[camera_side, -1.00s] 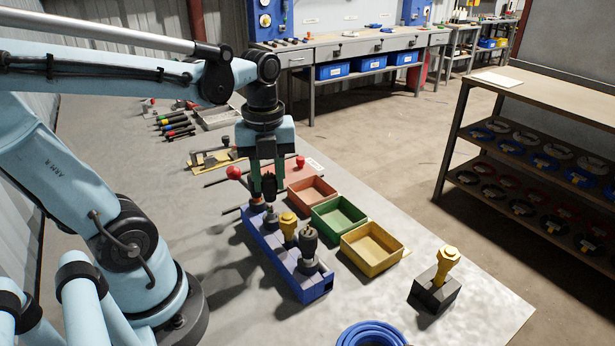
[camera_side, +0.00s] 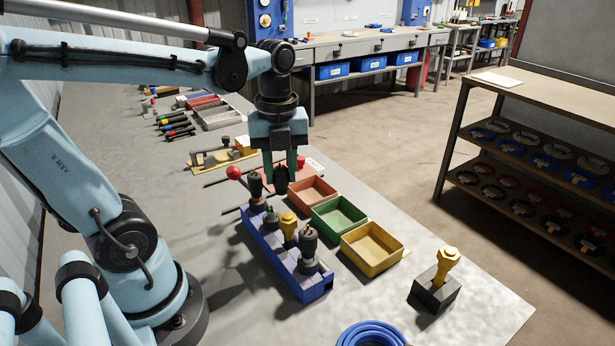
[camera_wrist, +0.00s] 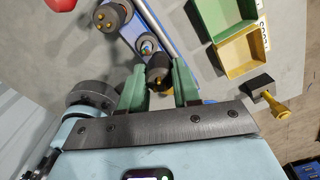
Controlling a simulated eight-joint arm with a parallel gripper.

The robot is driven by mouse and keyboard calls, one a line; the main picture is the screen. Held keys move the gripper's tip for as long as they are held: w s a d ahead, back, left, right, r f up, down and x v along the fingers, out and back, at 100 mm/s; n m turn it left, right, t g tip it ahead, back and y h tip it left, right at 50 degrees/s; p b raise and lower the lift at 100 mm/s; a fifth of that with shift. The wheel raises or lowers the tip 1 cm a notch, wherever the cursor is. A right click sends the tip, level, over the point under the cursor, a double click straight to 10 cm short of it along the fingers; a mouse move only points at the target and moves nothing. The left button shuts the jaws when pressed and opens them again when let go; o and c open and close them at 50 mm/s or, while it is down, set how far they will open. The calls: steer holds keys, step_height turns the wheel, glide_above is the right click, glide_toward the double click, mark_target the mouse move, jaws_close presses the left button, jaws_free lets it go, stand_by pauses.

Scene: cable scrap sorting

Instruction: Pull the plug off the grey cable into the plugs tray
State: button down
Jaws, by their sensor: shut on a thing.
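My gripper (camera_side: 280,167) is shut on a dark plug (camera_side: 281,181) and holds it in the air beside the red tray (camera_side: 323,203), above the far end of the blue rack (camera_side: 263,246). In the wrist view my gripper (camera_wrist: 158,85) has its green fingers on either side of the dark plug (camera_wrist: 158,70), which shows yellow pins. A short grey cable end (camera_side: 271,216) stands in the rack below, apart from the held plug. Other plugs in the rack are dark (camera_side: 308,240) and yellow (camera_side: 288,222). I cannot tell which tray is for plugs.
The green tray (camera_side: 318,222) and yellow tray (camera_side: 345,250) stand in line with the red one. A blue cable coil (camera_side: 372,333) lies in front.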

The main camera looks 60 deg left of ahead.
steer(key=w+d+f, duration=0.2)
steer(key=w+d, duration=0.1)
steer(key=w, duration=0.1)
steer(key=w+d+f, duration=0.3)
steer(key=w+d, duration=0.1)
steer(key=w+d+f, duration=0.3)
steer(key=w+d, duration=0.1)
steer(key=shift+w+f, duration=0.15)
steer(key=shift+f, duration=2)
steer(key=shift+f, duration=0.25)
steer(key=shift+f, duration=0.3)
steer(key=c, duration=0.7)
jaws_free()
steer(key=shift+c, duration=0.2)
